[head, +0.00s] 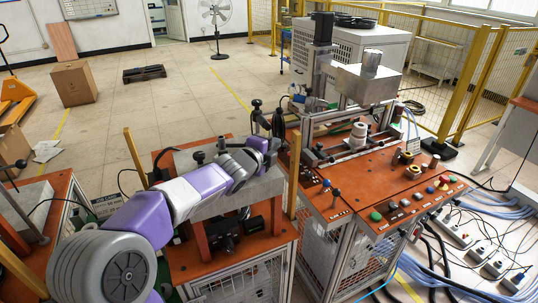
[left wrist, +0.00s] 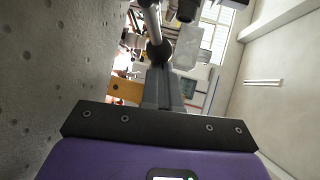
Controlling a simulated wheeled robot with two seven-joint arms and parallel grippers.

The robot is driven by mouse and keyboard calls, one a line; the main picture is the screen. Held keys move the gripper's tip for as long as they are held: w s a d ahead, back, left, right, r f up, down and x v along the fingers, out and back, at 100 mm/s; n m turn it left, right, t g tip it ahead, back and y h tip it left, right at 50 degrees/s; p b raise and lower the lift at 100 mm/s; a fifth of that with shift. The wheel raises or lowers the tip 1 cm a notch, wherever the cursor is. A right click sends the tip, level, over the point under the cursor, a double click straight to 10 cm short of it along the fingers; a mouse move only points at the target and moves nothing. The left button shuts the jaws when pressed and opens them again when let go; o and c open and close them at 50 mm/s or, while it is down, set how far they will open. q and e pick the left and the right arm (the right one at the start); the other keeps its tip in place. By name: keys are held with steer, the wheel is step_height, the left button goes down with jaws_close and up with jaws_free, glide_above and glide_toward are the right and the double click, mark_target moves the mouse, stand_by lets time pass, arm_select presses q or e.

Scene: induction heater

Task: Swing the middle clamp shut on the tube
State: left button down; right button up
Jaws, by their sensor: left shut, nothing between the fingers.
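My left arm reaches across the grey block of the front orange station, and its gripper (head: 272,145) is near the block's far right end. In the left wrist view the gripper's grey fingers (left wrist: 160,85) are together with nothing between them. A metal rod with a dark ball knob (left wrist: 159,50) stands just past the fingertips; I cannot tell whether they touch. In the head view a clamp lever with a black knob (head: 257,103) stands upright beside the gripper. I cannot tell which clamp is the middle one, and no tube can be made out. My right gripper is out of view.
The grey block (head: 270,190) lies under my arm, and a grey surface (left wrist: 50,70) fills the left of the wrist view. Yellow posts (head: 294,175) flank the station. The orange control table (head: 345,205) with buttons stands at the right.

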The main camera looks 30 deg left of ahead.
arm_select(q)
steer(key=shift+w, duration=0.3)
stand_by(0.5)
stand_by(0.4)
steer(key=d+b, duration=0.2)
steer(key=s+d+b, duration=0.1)
steer(key=b, duration=0.2)
steer(key=s+d+b, duration=0.1)
steer(key=d+b, duration=0.1)
steer(key=b, duration=0.1)
steer(key=shift+d+r, duration=0.3)
steer(key=shift+r, duration=0.05)
steer(key=s+d+r, duration=0.2)
steer(key=d, duration=0.5)
steer(key=shift+s+d, duration=0.15)
steer(key=shift+d, duration=0.05)
steer(key=shift+f, duration=0.1)
stand_by(0.4)
